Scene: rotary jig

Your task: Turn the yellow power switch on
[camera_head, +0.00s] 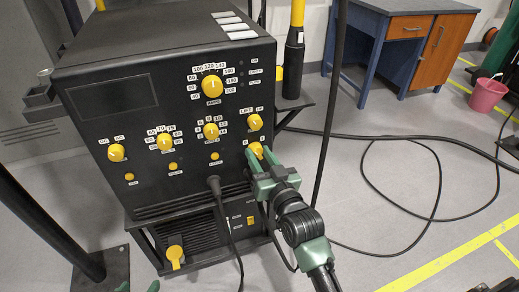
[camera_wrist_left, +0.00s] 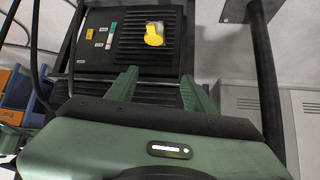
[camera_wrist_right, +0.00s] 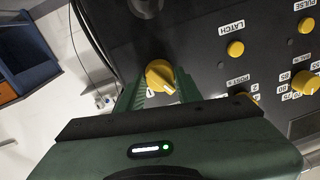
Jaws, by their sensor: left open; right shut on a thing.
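The dark machine (camera_head: 120,60) has a front panel with several yellow knobs. My right gripper (camera_head: 257,158) is shut on a yellow knob (camera_head: 257,149) at the panel's lower right. In the right wrist view this knob (camera_wrist_right: 160,75) sits between the fingers, with a white pointer line and a small label beside it. A larger yellow switch (camera_head: 175,256) is on the lower front, by the vents; it also shows in the left wrist view (camera_wrist_left: 154,35). No label reading power is legible.
A black cable (camera_head: 225,220) hangs from the panel's front beside my right arm. More cables lie on the floor to the right. A blue desk (camera_head: 372,50) and a pink bucket (camera_head: 487,95) stand at the back right. A dark post (camera_head: 45,225) stands at left.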

